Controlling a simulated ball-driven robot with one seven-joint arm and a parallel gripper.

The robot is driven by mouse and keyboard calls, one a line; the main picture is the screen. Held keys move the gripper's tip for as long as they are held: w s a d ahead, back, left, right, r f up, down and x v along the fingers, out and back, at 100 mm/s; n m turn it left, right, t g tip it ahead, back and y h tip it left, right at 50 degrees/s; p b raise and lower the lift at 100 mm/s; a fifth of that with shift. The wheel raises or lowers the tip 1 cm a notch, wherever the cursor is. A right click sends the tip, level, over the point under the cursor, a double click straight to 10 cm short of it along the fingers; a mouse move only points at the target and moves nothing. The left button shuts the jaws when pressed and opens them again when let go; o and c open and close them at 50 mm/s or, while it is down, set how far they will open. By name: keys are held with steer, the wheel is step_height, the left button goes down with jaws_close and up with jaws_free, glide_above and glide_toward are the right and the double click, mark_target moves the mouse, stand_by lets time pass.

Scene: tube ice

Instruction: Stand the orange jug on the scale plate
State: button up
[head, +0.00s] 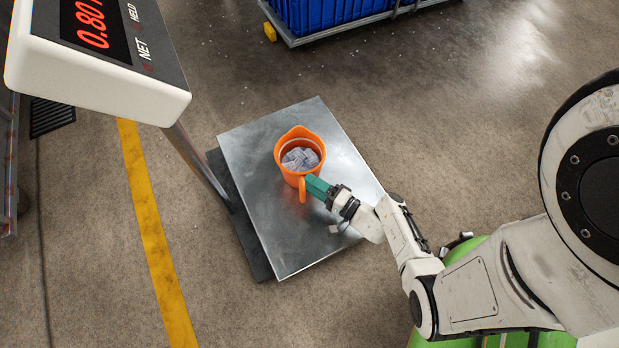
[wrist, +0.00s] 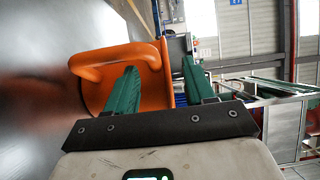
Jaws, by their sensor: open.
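The orange jug (head: 288,150) stands upright on the metal scale plate (head: 262,215), a little above and right of the plate's middle in the head view. It holds pale ice pieces. My gripper (head: 312,182) is at the jug's lower right side, close to the handle (head: 302,191). In the wrist view the jug (wrist: 150,92) appears sideways, its handle (wrist: 95,62) at upper left. The green fingers (wrist: 160,65) are spread apart, the left one in front of the jug and handle. I cannot tell whether they touch it.
The scale's display (head: 105,55) stands on a post (head: 195,165) left of the plate and shows red digits starting 0.80. A blue crate (head: 320,10) on a cart is at the top. A yellow floor line (head: 150,225) runs at left. Bare plate surrounds the jug.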

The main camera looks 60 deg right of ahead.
steer(key=s+a+p, duration=0.1)
steer(key=s, duration=0.9)
steer(key=a+r+n+g+y, duration=0.2)
steer(key=a+n+g+y, duration=1)
steer(key=n, duration=0.3)
steer(key=d+r+n+g+h, duration=0.1)
steer(key=d+r+g+h, duration=0.1)
steer(key=r+h, duration=0.3)
steer(key=d+r+n+g+h, duration=0.2)
steer(key=r+h, duration=0.3)
steer(key=r, duration=0.4)
steer(key=shift+w+d+g, duration=0.35)
steer(key=shift+g, duration=0.25)
steer(key=shift+r, duration=0.1)
